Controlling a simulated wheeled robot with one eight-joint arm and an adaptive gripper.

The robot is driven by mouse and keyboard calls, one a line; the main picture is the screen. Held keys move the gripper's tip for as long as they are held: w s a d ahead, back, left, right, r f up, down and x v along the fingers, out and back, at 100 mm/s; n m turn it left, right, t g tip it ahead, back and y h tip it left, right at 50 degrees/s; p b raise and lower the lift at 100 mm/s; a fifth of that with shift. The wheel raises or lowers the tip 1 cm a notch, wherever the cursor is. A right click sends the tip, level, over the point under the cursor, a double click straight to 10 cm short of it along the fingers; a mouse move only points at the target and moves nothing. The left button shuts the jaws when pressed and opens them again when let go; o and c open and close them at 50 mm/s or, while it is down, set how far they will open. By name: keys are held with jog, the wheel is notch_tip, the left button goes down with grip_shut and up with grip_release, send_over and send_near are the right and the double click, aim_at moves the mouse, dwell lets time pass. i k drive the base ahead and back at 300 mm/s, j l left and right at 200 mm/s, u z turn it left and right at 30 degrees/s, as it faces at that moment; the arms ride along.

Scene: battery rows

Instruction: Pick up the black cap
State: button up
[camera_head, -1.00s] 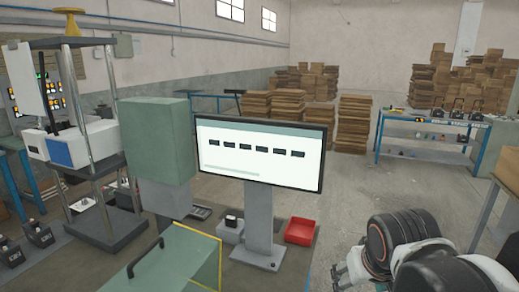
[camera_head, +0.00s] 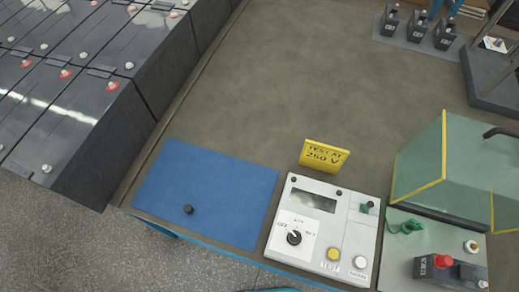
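A small black cap (camera_head: 188,209) lies on the blue mat (camera_head: 228,180) near the front left of the workbench. It stands alone toward the mat's front edge, with bare blue around it. My gripper is not in view now, so its distance from the cap and its opening cannot be seen.
A white tester (camera_head: 325,232) with a knob and buttons stands right of the mat, with a yellow sign (camera_head: 324,155) behind it. Large black batteries (camera_head: 75,110) fill the left. A green case (camera_head: 450,165) stands right. The bench (camera_head: 290,80) behind the mat is clear.

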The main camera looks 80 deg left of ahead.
aim_at(188, 209)
jog(key=k+j+u, duration=0.1)
jog(key=u, duration=3.6)
